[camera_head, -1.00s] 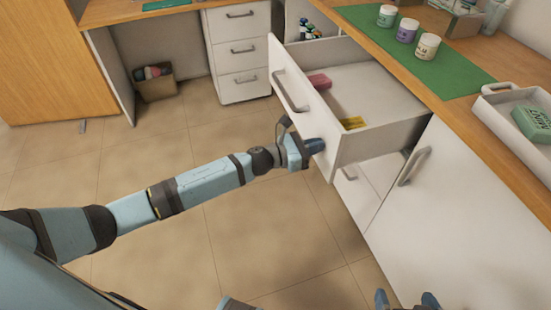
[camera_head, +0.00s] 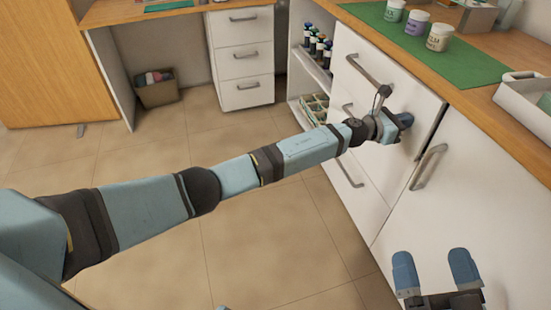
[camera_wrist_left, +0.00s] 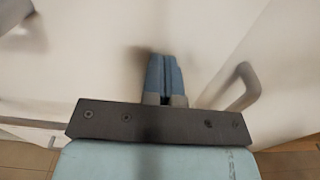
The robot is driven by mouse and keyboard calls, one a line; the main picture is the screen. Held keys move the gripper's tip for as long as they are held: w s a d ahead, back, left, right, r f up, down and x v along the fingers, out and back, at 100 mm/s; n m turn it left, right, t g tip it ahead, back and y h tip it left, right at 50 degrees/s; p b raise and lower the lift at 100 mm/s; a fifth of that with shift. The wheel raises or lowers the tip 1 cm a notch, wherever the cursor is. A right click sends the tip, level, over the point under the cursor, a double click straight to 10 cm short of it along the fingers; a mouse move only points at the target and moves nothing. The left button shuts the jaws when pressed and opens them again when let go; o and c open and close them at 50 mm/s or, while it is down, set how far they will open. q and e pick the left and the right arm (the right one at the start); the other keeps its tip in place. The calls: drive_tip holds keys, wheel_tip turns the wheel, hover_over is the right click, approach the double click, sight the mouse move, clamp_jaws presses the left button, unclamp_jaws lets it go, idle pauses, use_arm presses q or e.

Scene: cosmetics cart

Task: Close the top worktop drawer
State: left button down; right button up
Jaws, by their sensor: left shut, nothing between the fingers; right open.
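The top worktop drawer's white front (camera_head: 392,82) sits close to the cabinet under the wooden worktop, with its interior hidden. A dark narrow gap shows along its right edge, so I cannot tell whether it is fully flush. Its grey bar handle (camera_head: 362,70) is on the left part of the front. My left gripper (camera_head: 404,121) is shut and empty, at the lower right part of the drawer front, right of the handle. In the left wrist view its fingers (camera_wrist_left: 164,75) are together against a white panel; contact is unclear. My right gripper (camera_head: 435,270) is open and empty, low by the cabinet door.
A white cabinet door (camera_head: 475,190) with a grey handle (camera_head: 428,166) is right of the drawer. Bottle shelves (camera_head: 312,70) are at its left. Jars stand on a green mat (camera_head: 470,62), near a white tray (camera_head: 525,100). The tiled floor (camera_head: 270,235) is clear.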

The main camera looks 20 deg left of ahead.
use_arm(q)
drive_tip(key=x, duration=0.1)
drive_tip(key=b+x, duration=0.1)
drive_tip(key=shift+w+d+r, duration=0.15)
drive_tip(key=shift+w+r, duration=0.1)
drive_tip(key=shift+r, duration=0.05)
use_arm(e)
drive_tip(key=f, duration=0.2)
drive_tip(key=g, duration=0.1)
drive_tip(key=shift+a+f, duration=0.25)
drive_tip(key=shift+f, duration=0.15)
